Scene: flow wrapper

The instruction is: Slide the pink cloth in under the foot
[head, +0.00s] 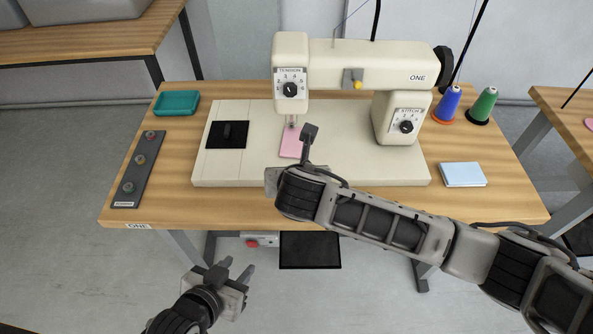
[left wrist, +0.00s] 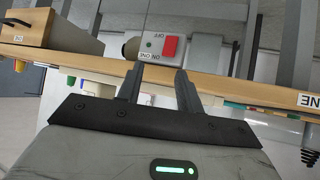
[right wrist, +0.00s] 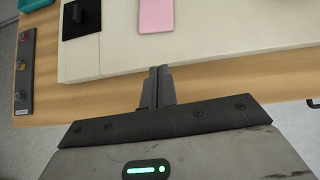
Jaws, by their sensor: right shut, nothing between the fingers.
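The pink cloth (head: 288,146) lies flat on the cream sewing machine base, with its far end close to the foot (head: 291,121). I cannot tell whether its edge is under the foot. My right arm partly covers it; the cloth also shows at the top of the right wrist view (right wrist: 156,15). My right gripper (right wrist: 158,72) is shut and empty, its tips short of the cloth and near the base's front edge in that view. My left gripper (head: 237,268) is open and empty, in front of and below the table edge.
The sewing machine (head: 350,65) stands over its base (head: 360,172). A teal tray (head: 176,103), a grey strip with several knobs (head: 139,170), a black plate (head: 227,134), a light blue pad (head: 462,174) and blue (head: 448,105) and green (head: 484,106) thread spools surround it.

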